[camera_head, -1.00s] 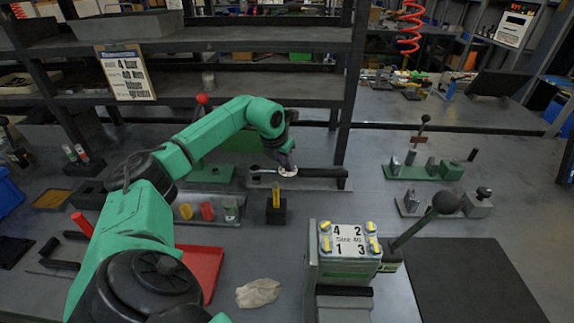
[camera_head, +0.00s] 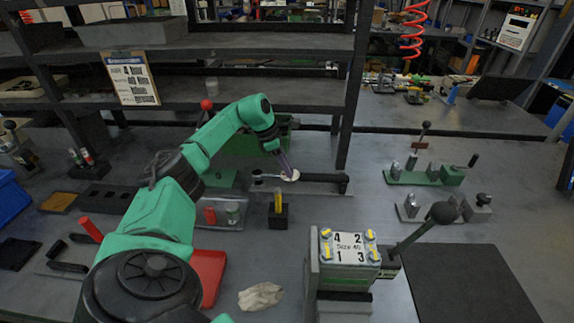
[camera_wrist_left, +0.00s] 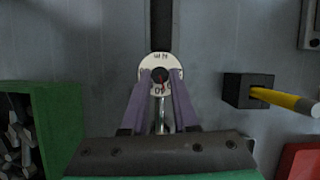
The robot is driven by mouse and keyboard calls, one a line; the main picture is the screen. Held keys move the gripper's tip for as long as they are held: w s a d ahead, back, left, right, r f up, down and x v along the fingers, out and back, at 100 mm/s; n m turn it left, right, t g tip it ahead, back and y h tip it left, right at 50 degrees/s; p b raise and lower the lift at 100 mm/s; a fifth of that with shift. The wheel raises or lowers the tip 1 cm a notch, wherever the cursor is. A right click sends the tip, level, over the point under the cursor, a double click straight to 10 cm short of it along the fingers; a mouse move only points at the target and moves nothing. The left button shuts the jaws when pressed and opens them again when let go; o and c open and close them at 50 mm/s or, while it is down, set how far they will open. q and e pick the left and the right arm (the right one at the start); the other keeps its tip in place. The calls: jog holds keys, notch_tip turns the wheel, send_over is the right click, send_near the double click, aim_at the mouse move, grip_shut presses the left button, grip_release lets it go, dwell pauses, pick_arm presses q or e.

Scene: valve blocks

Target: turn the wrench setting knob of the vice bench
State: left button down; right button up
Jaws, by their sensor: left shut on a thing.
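The setting knob (camera_wrist_left: 160,66) is a white round dial with dark lettering and a small red mark at its centre. It sits on the dark-handled torque wrench (camera_head: 322,178), which lies on a bench behind the small black block. In the left wrist view, the purple fingers of my left gripper (camera_wrist_left: 160,80) lie on both sides of the dial and are shut on it. The wrench's dark handle runs up from the dial, and a silver shaft shows below between the fingers. In the head view, the dial (camera_head: 291,177) is partly covered by the fingertips. My right gripper is not in view.
A black block (camera_head: 278,220) with a yellow-handled tool stands in front of the wrench. A vice with a numbered white block (camera_head: 348,246) stands to the right. A red tray (camera_head: 208,272) and a crumpled cloth (camera_head: 260,296) lie nearer. A dark shelf post rises beside the wrench.

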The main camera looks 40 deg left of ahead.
pick_arm(q)
jog(key=shift+w+m+g+h, duration=0.15)
jog(key=shift+m+g+h, duration=0.25)
jog(key=shift+m, duration=1.1)
jog(key=c, duration=0.9)
grip_release()
jog(key=shift+c, duration=0.2)
jog(key=shift+r, duration=0.1)
jog(key=p+v, duration=0.1)
jog(key=v, duration=1.3)
jog(key=shift+r+p, duration=0.25)
jog(key=shift+p, duration=0.05)
